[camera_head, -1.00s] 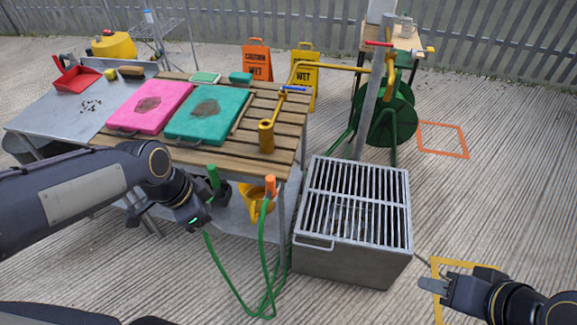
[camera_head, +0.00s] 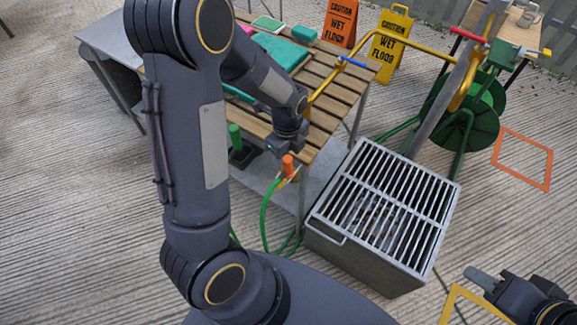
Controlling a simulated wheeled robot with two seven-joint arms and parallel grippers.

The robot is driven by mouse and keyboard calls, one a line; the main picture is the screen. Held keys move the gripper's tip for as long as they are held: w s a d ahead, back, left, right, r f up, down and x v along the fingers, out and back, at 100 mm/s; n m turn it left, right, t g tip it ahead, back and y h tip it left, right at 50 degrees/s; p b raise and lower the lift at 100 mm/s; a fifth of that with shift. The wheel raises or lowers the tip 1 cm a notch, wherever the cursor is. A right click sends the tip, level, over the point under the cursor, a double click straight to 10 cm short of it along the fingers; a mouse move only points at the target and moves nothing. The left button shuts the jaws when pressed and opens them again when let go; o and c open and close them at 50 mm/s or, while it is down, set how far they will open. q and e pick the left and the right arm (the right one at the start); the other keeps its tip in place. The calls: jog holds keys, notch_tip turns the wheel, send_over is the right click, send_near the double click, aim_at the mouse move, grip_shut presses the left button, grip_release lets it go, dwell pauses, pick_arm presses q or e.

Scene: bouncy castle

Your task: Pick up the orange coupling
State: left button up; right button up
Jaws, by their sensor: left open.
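The orange coupling (camera_head: 287,165) sits upright at the end of a green hose (camera_head: 264,215), by the front edge of the slatted wooden table. My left gripper (camera_head: 288,156) is right above it in the head view, pointing down. It is open; I cannot tell whether its fingers are around the coupling, as they are partly hidden. My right gripper (camera_head: 482,278) is low at the right edge, far from the coupling; its finger opening is not clear.
A metal box with a grate (camera_head: 385,205) stands right of the table. A green hose reel (camera_head: 465,120) and yellow pipe (camera_head: 400,42) stand behind it. Yellow (camera_head: 390,45) and orange (camera_head: 340,22) wet-floor signs stand behind the table. An orange floor frame (camera_head: 522,160) lies at right.

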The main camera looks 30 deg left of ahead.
aim_at(287, 158)
pick_arm(q)
jog(key=shift+f, duration=1.6)
jog(key=shift+c, duration=0.4)
jog(key=c, duration=0.9)
jog(key=shift+r, duration=0.1)
